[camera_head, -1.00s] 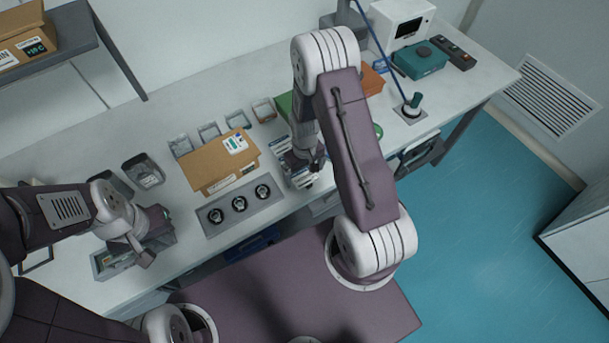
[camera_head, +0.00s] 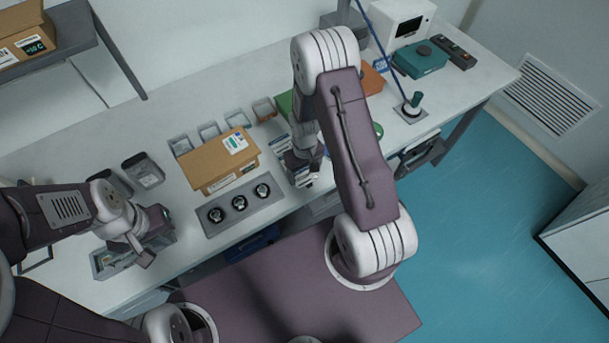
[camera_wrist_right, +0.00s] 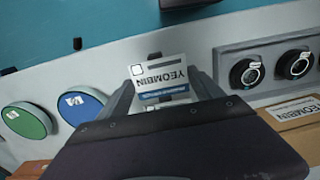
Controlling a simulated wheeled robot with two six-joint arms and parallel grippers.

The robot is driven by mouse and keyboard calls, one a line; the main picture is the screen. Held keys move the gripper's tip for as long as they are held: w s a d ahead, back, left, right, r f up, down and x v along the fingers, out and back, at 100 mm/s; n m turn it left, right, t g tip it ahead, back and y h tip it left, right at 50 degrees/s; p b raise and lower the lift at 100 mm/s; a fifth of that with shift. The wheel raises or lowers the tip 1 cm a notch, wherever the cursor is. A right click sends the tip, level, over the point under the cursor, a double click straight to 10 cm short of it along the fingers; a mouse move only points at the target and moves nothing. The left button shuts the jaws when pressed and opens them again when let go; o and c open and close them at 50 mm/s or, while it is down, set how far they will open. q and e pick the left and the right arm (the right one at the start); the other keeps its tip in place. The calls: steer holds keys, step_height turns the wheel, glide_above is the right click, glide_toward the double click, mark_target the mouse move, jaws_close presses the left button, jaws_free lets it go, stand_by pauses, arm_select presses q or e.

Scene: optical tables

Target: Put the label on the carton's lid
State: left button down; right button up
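The brown carton (camera_head: 215,165) stands closed on the table, with a white and green sticker on its lid. Its front edge, with printed YEOMBIN text, shows in the right wrist view (camera_wrist_right: 295,108). A white label (camera_wrist_right: 160,73) reading YEOMBIN lies between the fingers of my right gripper (camera_wrist_right: 163,80), with a blue-striped piece below it. The fingers are apart, one on each side of the label; whether they touch its edges is unclear. In the head view my right gripper (camera_head: 305,170) is low over white cards, right of the carton. My left gripper (camera_head: 145,250) is over a grey bin; its fingers are unclear.
A green disc (camera_wrist_right: 25,121) and a blue disc (camera_wrist_right: 80,106) lie beside the right gripper. A teal box (camera_head: 420,62) stands far right.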

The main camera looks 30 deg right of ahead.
mark_target(304, 175)
steer(key=c, duration=0.5)
steer(key=shift+r, duration=0.4)
steer(key=shift+w+r, duration=0.1)
steer(key=shift+r, duration=0.25)
step_height(304, 175, up, 3)
steer(key=shift+r+b, duration=0.1)
steer(key=shift+b, duration=0.2)
steer(key=s+d+r+b, duration=0.1)
steer(key=s+d+r, duration=0.6)
steer(key=s+d, duration=0.1)
steer(key=shift+s+d, duration=0.15)
steer(key=shift+d, duration=0.05)
steer(key=shift+f, duration=0.1)
